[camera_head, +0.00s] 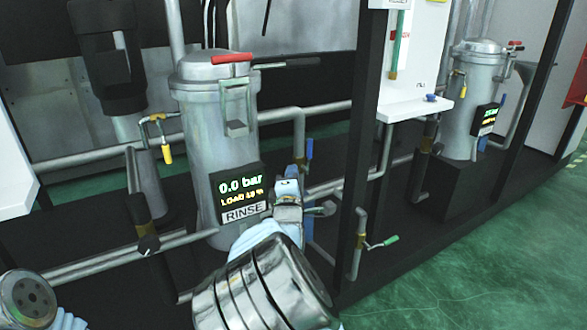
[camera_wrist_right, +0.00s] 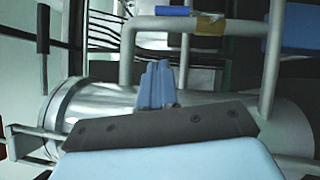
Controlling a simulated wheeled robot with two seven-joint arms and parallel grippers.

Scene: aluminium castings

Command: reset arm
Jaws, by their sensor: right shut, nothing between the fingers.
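My right arm (camera_head: 262,285) reaches up from the bottom middle of the head view. Its gripper (camera_head: 287,188) is in front of the pipework, just right of the display on a grey metal vessel (camera_head: 210,130). In the right wrist view the two blue fingers (camera_wrist_right: 156,85) are together with nothing between them, in front of a silver vessel body (camera_wrist_right: 105,105). I cannot tell whether they touch anything. Part of my left arm shows at the bottom left corner of the head view; its gripper is out of view.
The display (camera_head: 240,192) reads 0.0 bar and RINSE. A red lever (camera_head: 231,58) lies on the vessel lid. A blue-handled valve (camera_head: 309,148) and a black post (camera_head: 364,150) are near the right gripper. A second vessel (camera_head: 474,95) stands at the right. Green floor (camera_head: 480,270) is clear.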

